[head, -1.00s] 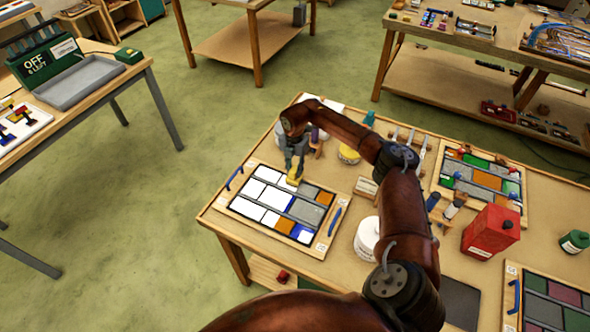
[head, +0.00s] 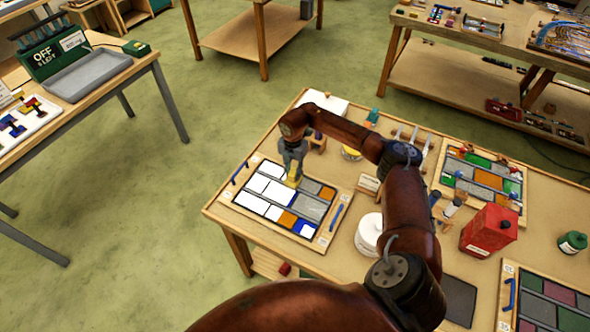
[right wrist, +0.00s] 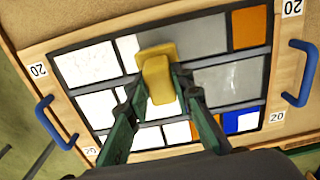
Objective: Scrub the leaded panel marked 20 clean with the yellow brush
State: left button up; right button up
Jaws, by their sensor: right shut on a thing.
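The leaded panel marked 20 (head: 260,205) lies flat on the near left of the bench in the head view. It has white, grey, orange and blue panes in dark leading, a wooden frame and two blue handles. It fills the right wrist view (right wrist: 92,62), where grey panes at the upper right look dull and streaked. My right gripper (head: 293,165) is shut on the yellow brush (head: 293,180) over the middle of the panel. The brush also shows between the green fingers in the right wrist view (right wrist: 157,75). Its underside is hidden, and contact is hard to tell. My left gripper is out of view.
A white tub (head: 369,234), a red can (head: 488,231) and a small card stand (head: 368,186) stand right of the panel. Another coloured panel (head: 480,182) lies farther back, and one more (head: 550,305) at the near right. Green floor is free to the left.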

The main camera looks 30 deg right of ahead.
jog(key=shift+s+a+r+p, duration=0.1)
jog(key=shift+s+a+p, duration=0.25)
jog(key=shift+a, duration=0.35)
jog(key=shift+s+a, duration=0.1)
jog(key=shift+a, duration=0.05)
jog(key=shift+s+a+p, duration=0.25)
jog(key=shift+a+p, duration=0.15)
jog(key=shift+a, duration=0.1)
jog(key=shift+s+a+p, duration=0.25)
jog(key=shift+a+p, duration=0.15)
jog(key=shift+a, duration=0.05)
jog(key=shift+s+a, duration=0.2)
jog(key=shift+a, duration=0.15)
jog(key=shift+s+a+p, duration=0.35)
jog(key=shift+a+p, duration=0.15)
jog(key=shift+a, duration=0.2)
jog(key=shift+s+a+p, duration=0.35)
jog(key=shift+a+p, duration=0.15)
jog(key=shift+a, duration=0.2)
